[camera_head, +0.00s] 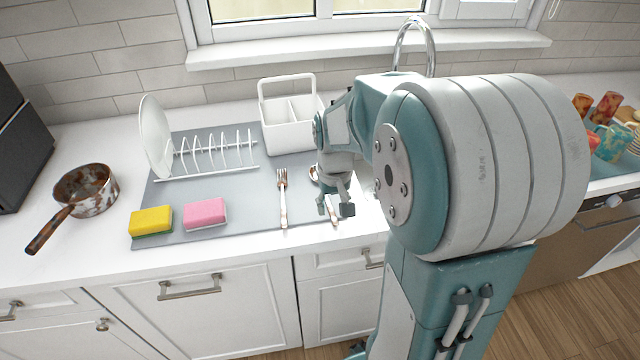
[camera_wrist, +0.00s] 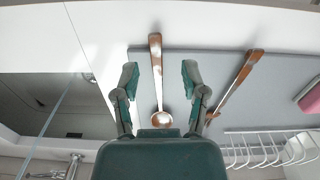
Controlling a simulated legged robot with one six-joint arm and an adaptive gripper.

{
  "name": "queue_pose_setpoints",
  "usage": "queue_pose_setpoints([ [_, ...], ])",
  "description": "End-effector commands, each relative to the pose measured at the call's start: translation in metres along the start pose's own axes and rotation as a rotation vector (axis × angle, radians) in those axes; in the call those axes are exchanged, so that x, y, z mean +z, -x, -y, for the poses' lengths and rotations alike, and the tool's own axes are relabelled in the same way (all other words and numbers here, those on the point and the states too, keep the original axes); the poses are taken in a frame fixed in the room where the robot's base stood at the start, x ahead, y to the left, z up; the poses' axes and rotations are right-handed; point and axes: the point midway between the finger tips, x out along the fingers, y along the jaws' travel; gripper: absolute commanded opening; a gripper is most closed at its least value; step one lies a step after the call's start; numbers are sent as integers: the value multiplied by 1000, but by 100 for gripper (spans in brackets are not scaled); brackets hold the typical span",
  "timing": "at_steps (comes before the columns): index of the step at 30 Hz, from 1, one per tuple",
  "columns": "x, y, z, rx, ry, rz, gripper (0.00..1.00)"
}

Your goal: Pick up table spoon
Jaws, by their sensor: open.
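The table spoon (camera_wrist: 156,57) lies with its brown-and-white handle and round bowl between the two fingers of my gripper (camera_wrist: 160,76) in the wrist view. The fingers are open, one on each side, with gaps between them and the spoon. In the head view, my gripper (camera_head: 336,207) is over the right part of the grey mat and hides much of the spoon. The edge of the spoon's bowl (camera_head: 314,174) shows beside my gripper. I cannot tell the exact height of the fingertips above the spoon.
A fork (camera_head: 283,199) lies left of the spoon on the mat (camera_head: 250,218). A white caddy (camera_head: 287,137) and dish rack (camera_head: 215,172) stand behind. Pink (camera_head: 205,214) and yellow (camera_head: 151,221) sponges lie left, with a pan (camera_head: 85,187) further left. The faucet (camera_head: 414,38) is behind my arm.

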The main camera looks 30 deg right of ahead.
Motion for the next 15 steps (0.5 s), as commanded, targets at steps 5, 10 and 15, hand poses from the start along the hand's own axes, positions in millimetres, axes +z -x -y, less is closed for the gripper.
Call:
queue_pose_setpoints([
  [5,9,-28,-3,-1,-1,5,56],
  [10,9,-39,-3,0,0,1,56],
  [15,9,-39,-3,0,0,0,56],
])
